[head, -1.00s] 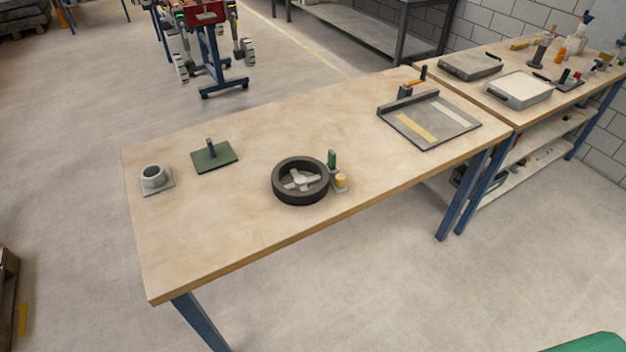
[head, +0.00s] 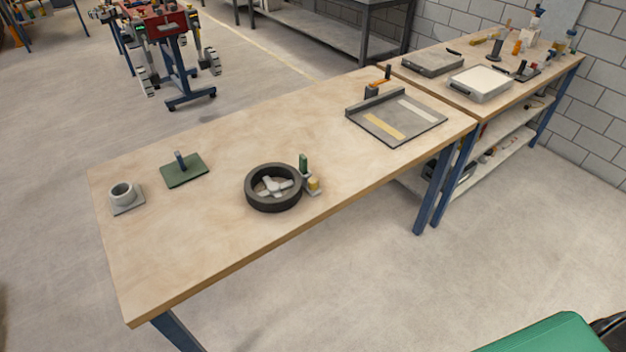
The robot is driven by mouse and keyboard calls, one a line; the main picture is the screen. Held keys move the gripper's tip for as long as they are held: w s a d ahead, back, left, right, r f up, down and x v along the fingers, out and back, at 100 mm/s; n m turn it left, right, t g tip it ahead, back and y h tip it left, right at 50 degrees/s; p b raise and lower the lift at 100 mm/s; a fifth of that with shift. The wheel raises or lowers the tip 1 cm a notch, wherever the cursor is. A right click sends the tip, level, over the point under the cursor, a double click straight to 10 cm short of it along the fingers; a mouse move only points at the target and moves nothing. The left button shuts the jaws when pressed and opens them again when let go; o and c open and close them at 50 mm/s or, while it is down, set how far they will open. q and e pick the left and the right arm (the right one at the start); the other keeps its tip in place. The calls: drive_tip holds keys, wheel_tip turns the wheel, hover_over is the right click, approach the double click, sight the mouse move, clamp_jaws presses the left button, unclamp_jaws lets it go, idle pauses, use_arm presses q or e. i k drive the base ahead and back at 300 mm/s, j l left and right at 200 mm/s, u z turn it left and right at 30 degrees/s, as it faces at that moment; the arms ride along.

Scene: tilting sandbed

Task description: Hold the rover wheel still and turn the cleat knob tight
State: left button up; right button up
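The rover wheel (head: 273,204) is a dark ring with pale grey spokes inside. It lies on the wooden workbench near its front edge. Just right of it, touching or very close, is a small grey piece with an upright green post (head: 303,164) and a yellow knob (head: 313,184). I cannot tell for certain which of these is the cleat knob. Neither of my grippers shows in the head view.
The wooden workbench (head: 225,150) also holds a grey cup on a plate (head: 123,196), a green plate with a post (head: 184,170) and a grey tray (head: 397,117). A second bench with trays (head: 482,82) adjoins at right. A green object (head: 545,338) is at bottom right.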

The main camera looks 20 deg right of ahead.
sight(313, 181)
drive_tip(key=i+l+u, duration=0.15)
drive_tip(key=l, duration=0.35)
drive_tip(key=i+l+u, duration=0.15)
drive_tip(key=l, duration=0.35)
drive_tip(key=l+u, duration=0.15)
drive_tip(key=l, duration=0.35)
